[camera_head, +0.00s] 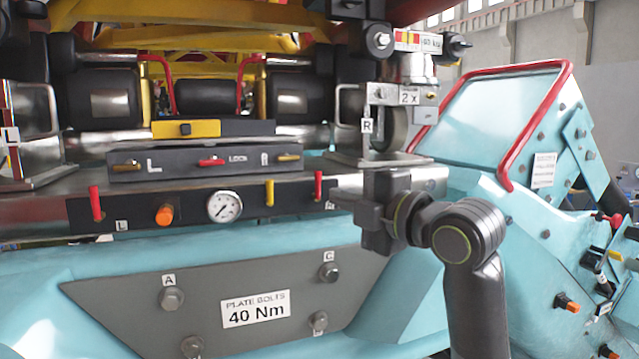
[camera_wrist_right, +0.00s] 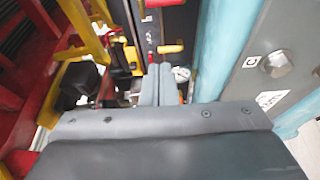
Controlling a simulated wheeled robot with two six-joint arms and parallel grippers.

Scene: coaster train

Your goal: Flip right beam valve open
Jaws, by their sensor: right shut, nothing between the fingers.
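The right beam valve has a red lever (camera_head: 318,185) that stands upright near the right end of the black panel on the beam. Its label is mostly hidden beside my gripper. My right gripper (camera_head: 338,196) is just right of this lever in the head view, shut and empty, pointing left along the beam. I cannot tell whether it touches the lever. In the right wrist view the closed fingers (camera_wrist_right: 158,70) point up the picture. A red handle (camera_wrist_right: 171,49) shows just past their tips; I cannot tell which lever it is. My left gripper is not in view.
On the same panel are a yellow lever (camera_head: 269,193), a pressure gauge (camera_head: 224,206), an orange knob (camera_head: 165,214) and a left red lever (camera_head: 97,203). A lock bar (camera_head: 205,162) sits above. The bolted grey plate (camera_head: 130,305) is below. A wheel bracket (camera_head: 385,95) stands above my gripper.

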